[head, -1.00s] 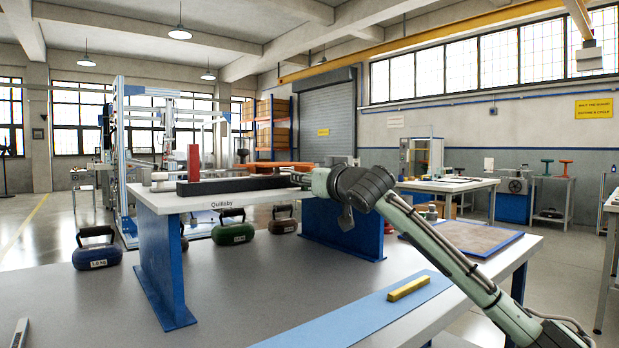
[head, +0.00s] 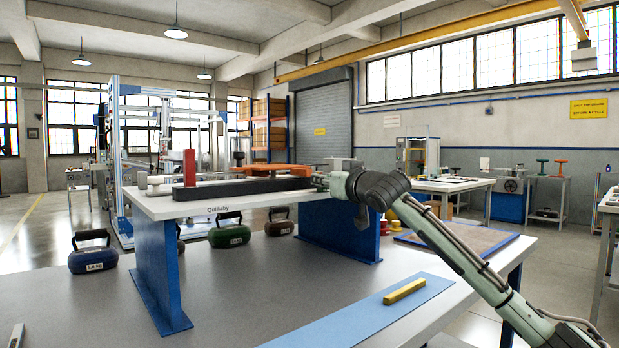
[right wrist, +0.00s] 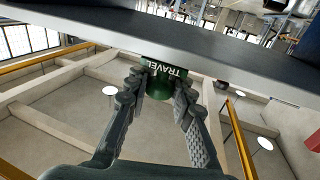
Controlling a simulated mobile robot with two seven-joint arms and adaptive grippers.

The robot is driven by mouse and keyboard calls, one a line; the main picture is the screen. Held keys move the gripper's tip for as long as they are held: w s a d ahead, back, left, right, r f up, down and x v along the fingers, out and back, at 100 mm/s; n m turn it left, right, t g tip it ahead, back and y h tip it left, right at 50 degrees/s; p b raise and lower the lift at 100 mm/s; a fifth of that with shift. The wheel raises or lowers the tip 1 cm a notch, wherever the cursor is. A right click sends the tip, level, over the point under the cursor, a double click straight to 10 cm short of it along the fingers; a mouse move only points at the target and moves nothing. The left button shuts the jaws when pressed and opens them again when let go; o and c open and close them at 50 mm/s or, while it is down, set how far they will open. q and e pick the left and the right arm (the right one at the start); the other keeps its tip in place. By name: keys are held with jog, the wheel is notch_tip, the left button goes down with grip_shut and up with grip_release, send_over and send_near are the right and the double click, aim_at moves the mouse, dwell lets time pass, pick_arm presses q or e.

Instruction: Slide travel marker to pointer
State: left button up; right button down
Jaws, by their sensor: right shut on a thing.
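The travel marker (right wrist: 160,83) is a small green piece lettered TRAVEL, seen in the right wrist view. My right gripper (right wrist: 161,90) has its two ridged fingers on either side of it and is shut on it. In the head view my right gripper (head: 320,181) is at the right end of a long black rail (head: 245,187) on the raised white bench; the marker is not distinguishable there. A red upright block (head: 190,167) stands by the rail's left part. An orange flat piece (head: 272,170) lies above the rail. I cannot tell which part is the pointer. My left gripper is not in view.
The raised bench (head: 160,208) stands on blue legs over a grey table. Handled weights, including a blue one (head: 94,254) and a green one (head: 230,232), sit below. A yellow bar (head: 404,292) lies on a blue strip (head: 350,318). The grey table's front middle is clear.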

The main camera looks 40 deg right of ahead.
jog(key=shift+d, duration=0.8)
jog(key=c, duration=1.3)
grip_release()
jog(key=shift+o, duration=0.2)
jog(key=s+a, duration=0.2)
jog(key=s, duration=0.9)
jog(key=shift+s+a, duration=0.15)
jog(key=shift+s, duration=0.25)
